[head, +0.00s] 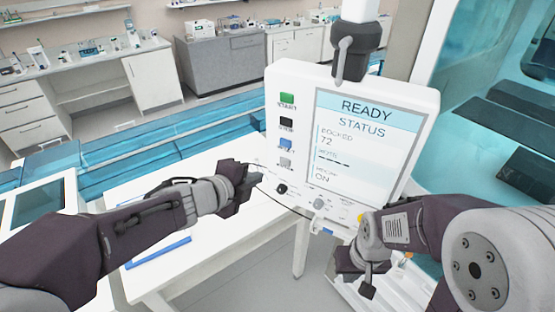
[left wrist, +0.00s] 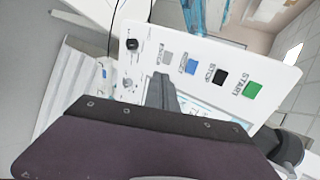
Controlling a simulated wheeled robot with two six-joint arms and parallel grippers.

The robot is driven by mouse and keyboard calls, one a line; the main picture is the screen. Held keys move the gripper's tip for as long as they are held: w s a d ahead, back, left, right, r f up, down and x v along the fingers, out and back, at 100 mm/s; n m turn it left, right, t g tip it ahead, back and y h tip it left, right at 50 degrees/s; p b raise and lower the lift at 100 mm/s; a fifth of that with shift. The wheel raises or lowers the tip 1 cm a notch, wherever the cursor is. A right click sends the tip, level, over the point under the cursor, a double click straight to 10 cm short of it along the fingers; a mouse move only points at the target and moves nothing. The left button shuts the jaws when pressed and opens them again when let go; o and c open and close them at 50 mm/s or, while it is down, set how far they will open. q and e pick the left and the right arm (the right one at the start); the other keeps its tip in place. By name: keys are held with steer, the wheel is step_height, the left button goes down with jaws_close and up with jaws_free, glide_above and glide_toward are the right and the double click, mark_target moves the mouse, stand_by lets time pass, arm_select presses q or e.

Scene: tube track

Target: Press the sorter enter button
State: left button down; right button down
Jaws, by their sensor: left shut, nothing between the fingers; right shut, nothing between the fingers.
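The sorter's white control panel (head: 300,95) stands in the middle of the head view. Its screen (head: 362,140) reads READY STATUS. Left of the screen is a column of buttons: green (head: 287,99), black (head: 286,123), blue (head: 286,144) and grey (head: 285,162). In the left wrist view the green button (left wrist: 252,89) is labelled START. The blue (left wrist: 191,67) and grey (left wrist: 167,57) buttons' labels are too small to read surely. My left gripper (head: 248,180) is shut and empty, just left of the panel's lower left part; contact is not visible. My right gripper (head: 363,270) is shut and empty below the panel.
A black knob (head: 282,188) and small connectors sit along the panel's lower edge, with a thin dark cable nearby. A white table (head: 215,240) lies below my left arm. Lab benches (head: 80,70) stand behind; a glass-fronted cabinet (head: 500,60) is at right.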

arm_select(q)
steer(key=shift+f, duration=0.1)
steer(key=b, duration=0.4)
glide_toward(285, 161)
step_height(285, 161, down, 4)
steer(key=w, duration=0.1)
steer(key=w+d, duration=0.2)
steer(key=w, duration=0.1)
steer(key=shift+r+p, duration=0.2)
steer(key=shift+p, duration=0.15)
steer(key=shift+w+d, duration=0.25)
steer(key=shift+w, duration=0.15)
